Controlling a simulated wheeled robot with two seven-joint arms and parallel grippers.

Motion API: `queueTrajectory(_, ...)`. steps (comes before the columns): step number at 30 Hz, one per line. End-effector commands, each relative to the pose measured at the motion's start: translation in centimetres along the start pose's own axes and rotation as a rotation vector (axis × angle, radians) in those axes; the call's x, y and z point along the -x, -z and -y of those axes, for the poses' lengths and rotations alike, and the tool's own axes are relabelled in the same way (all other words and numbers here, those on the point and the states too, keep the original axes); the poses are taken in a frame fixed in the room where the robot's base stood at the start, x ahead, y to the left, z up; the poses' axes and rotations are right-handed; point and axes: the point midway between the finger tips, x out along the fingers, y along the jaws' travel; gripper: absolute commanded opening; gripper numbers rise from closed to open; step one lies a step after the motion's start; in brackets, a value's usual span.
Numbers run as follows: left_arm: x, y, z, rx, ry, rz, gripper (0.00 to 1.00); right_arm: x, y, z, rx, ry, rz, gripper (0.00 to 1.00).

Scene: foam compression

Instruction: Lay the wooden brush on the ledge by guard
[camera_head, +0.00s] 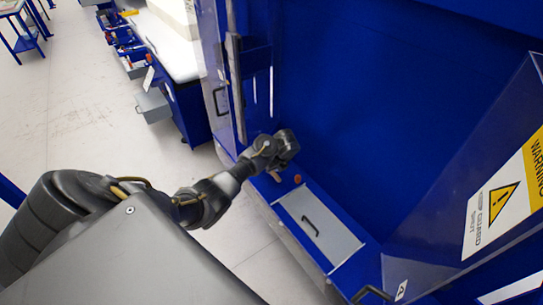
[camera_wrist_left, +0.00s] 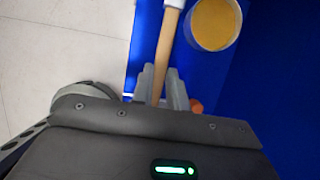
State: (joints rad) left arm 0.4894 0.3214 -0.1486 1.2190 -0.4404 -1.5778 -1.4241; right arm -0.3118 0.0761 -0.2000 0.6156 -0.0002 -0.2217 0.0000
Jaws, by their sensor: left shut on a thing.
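The wooden brush (camera_wrist_left: 166,52) shows in the left wrist view as a light brown handle with a white part at the top edge. Its far end is cut off by the frame. My left gripper (camera_wrist_left: 162,85) is shut on the handle. In the head view my left gripper (camera_head: 287,146) is over the inner left end of the blue ledge (camera_head: 350,272), beside the machine's blue wall. It mostly hides the brush there. Whether the brush touches the ledge I cannot tell. The sloped guard (camera_head: 440,190) with a warning label is at the right. My right gripper is not in view.
A round pot with a yellow-brown top (camera_wrist_left: 214,23) stands close right of the brush. An orange knob (camera_head: 297,179) is near the gripper. A grey panel with a black handle (camera_head: 318,228) is set in the ledge. A vertical door edge (camera_head: 237,90) stands left of the gripper.

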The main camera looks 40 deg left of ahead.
Motion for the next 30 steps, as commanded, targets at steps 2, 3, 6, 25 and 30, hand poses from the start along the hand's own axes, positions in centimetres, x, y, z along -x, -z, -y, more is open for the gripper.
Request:
queueTrajectory(2,-1.0,0.4,-0.1,0.001,0.000,0.000,0.00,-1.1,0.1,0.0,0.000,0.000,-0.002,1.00)
queueTrajectory(3,-1.4,0.5,-0.1,0.002,-0.001,0.000,0.00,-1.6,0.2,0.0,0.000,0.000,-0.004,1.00)
queueTrajectory(6,-2.5,0.8,-0.2,0.004,-0.001,-0.001,0.00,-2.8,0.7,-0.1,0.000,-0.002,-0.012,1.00)
queueTrajectory(25,-7.4,2.7,-0.2,0.004,-0.002,0.000,0.00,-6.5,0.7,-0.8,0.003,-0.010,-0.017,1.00)
queueTrajectory(30,-7.5,2.7,-0.2,0.004,-0.002,0.000,0.00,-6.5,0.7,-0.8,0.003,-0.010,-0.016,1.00)
